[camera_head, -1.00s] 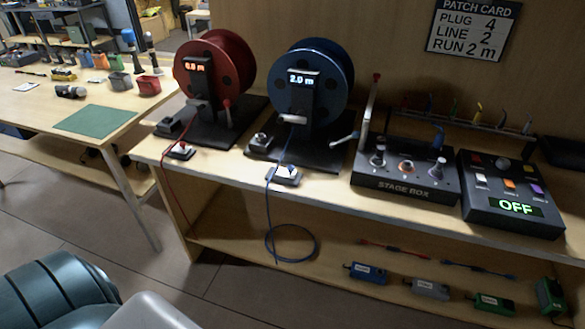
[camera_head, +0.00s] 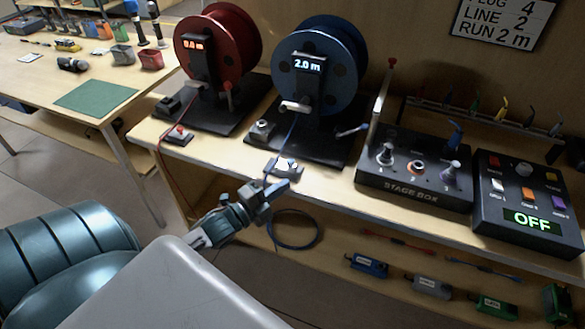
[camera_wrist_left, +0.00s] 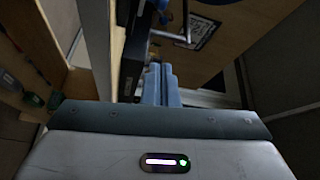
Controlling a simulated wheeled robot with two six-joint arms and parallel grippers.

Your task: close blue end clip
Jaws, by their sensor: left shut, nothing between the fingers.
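The blue end clip (camera_head: 286,167) is a small pale block at the front edge of the bench, below the blue cable reel (camera_head: 318,70). The blue cable runs down from the reel past the clip and hangs in a loop (camera_head: 292,230). My left gripper (camera_head: 274,190) is in front of the bench edge, close below and left of the clip in the head view; I cannot tell whether they touch. Its fingers are together and empty. They also show in the left wrist view (camera_wrist_left: 160,86), where I cannot make out the clip. My right gripper is not in view.
The red reel (camera_head: 215,50) with its own clip (camera_head: 178,134) stands to the left. The stage box (camera_head: 415,184) and a control box reading OFF (camera_head: 527,200) stand to the right. Several small boxes lie on the lower shelf (camera_head: 330,275).

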